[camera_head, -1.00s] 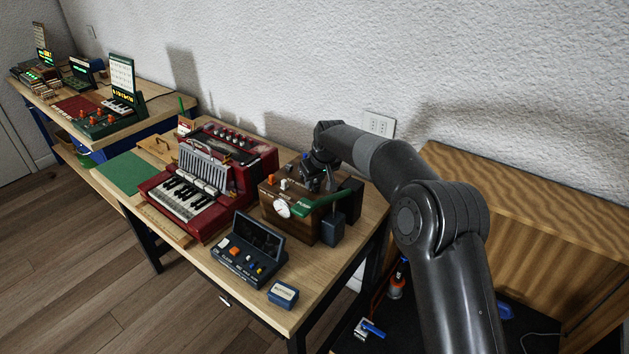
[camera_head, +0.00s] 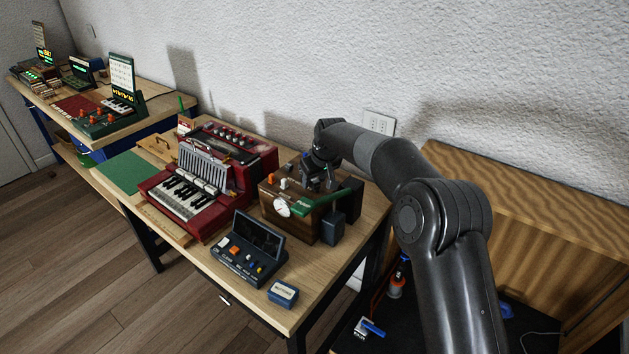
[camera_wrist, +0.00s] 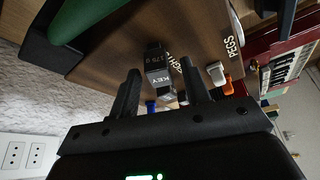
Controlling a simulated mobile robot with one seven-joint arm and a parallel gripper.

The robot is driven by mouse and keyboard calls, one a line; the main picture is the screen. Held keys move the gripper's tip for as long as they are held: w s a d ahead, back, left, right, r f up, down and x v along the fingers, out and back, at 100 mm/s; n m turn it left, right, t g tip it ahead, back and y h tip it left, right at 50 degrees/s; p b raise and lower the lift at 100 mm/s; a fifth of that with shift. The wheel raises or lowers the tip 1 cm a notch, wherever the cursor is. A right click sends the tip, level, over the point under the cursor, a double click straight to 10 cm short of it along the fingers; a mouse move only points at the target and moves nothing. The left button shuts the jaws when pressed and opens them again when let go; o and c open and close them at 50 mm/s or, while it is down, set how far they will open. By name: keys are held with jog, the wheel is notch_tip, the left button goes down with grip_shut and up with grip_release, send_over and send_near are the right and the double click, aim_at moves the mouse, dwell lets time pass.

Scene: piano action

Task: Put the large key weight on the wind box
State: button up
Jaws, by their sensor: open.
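A weight block (camera_wrist: 158,68) stands on the wooden box top in the wrist view, with a dark face that seems to read "170 g" and a paler face marked "KEY". My gripper (camera_wrist: 158,74) is open, with one finger on each side of this block; I cannot tell if either touches it. In the head view my gripper (camera_head: 318,184) is low over the back of the wooden box (camera_head: 291,217), and its fingers hide the block. This box has a white dial and a green lever. I cannot tell for sure whether it is the wind box.
A green lever (camera_wrist: 85,15) and orange and white pegs (camera_wrist: 219,77) are close to my gripper. A red keyboard instrument (camera_head: 205,185) stands left of the box. A dark console (camera_head: 248,252) and a small blue box (camera_head: 283,293) are in front.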

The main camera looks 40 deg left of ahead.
jog(key=v, duration=1.1)
jog(key=shift+d+r, duration=0.2)
jog(key=shift+s, duration=0.1)
jog(key=s+d+r+m+t+h, duration=0.15)
jog(key=d+r, duration=0.25)
jog(key=d, duration=0.7)
jog(key=s+d+r+m, duration=0.15)
jog(key=d+r, duration=0.35)
jog(key=d, duration=0.7)
jog(key=s+d+r+m+t+h, duration=0.1)
jog(key=d+r+m, duration=0.25)
jog(key=d, duration=0.75)
jog(key=s+d+m+t, duration=0.1)
jog(key=s+d, duration=0.4)
jog(key=d, duration=0.2)
jog(key=s+d+m, duration=0.2)
jog(key=s+d, duration=0.2)
jog(key=d, duration=0.3)
jog(key=s+d+f+m+h, duration=0.1)
jog(key=s+d+f+m, duration=0.3)
jog(key=s+d, duration=0.6)
jog(key=s+f, duration=0.2)
jog(key=s, duration=0.1)
jog(key=shift+s+f, duration=0.2)
jog(key=shift+s, duration=0.15)
